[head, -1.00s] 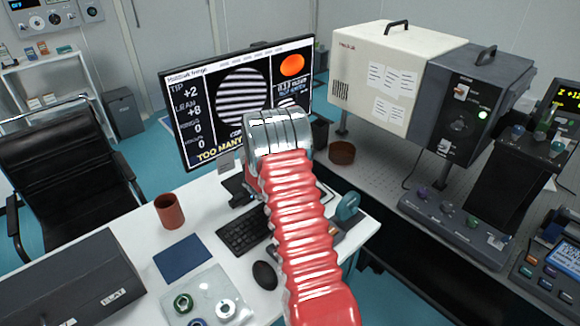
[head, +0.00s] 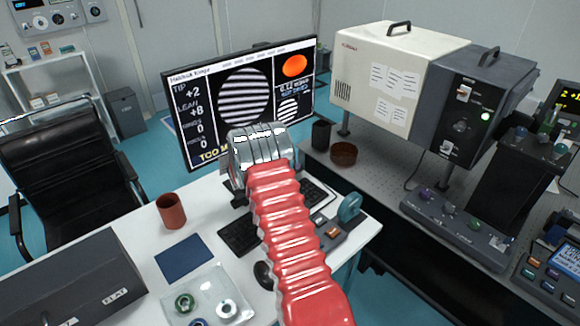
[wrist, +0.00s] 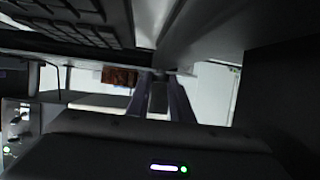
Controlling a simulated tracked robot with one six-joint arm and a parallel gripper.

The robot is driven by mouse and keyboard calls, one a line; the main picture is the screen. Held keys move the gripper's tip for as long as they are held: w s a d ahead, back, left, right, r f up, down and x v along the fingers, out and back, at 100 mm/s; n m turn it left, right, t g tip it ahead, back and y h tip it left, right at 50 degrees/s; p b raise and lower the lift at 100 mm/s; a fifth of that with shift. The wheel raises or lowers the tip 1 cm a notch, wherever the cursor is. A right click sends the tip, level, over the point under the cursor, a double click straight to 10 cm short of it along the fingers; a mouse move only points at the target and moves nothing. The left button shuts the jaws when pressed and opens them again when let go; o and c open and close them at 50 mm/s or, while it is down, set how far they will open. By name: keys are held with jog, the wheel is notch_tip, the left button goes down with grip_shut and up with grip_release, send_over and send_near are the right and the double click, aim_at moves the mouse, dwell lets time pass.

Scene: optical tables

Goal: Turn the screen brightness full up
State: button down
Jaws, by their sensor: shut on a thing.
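The screen (head: 200,100) stands at the back of the white desk in the head view. It is lit, with white text, striped round pictures and an orange disc on dark panels. My silver wrist and red sleeve cover its lower middle edge, so any brightness control there is hidden. My gripper's fingertips are hidden in the head view. In the wrist view my gripper (wrist: 160,80) has its two dark fingers close together, shut on a small dark part between them. That part is too dim to identify.
A keyboard (head: 240,236), a mouse (head: 263,274) and a blue tape dispenser (head: 350,207) lie near my arm. A brown cup (head: 171,211) and a blue pad (head: 184,257) are to the left. An optical table (head: 385,175) with instruments stands at the right.

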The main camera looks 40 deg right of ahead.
jog(key=shift+d+r, duration=0.1)
jog(key=shift+r, duration=0.05)
jog(key=c, duration=1.6)
grip_release()
jog(key=shift+o, duration=0.2)
jog(key=v, duration=1.3)
jog(key=shift+a, duration=0.45)
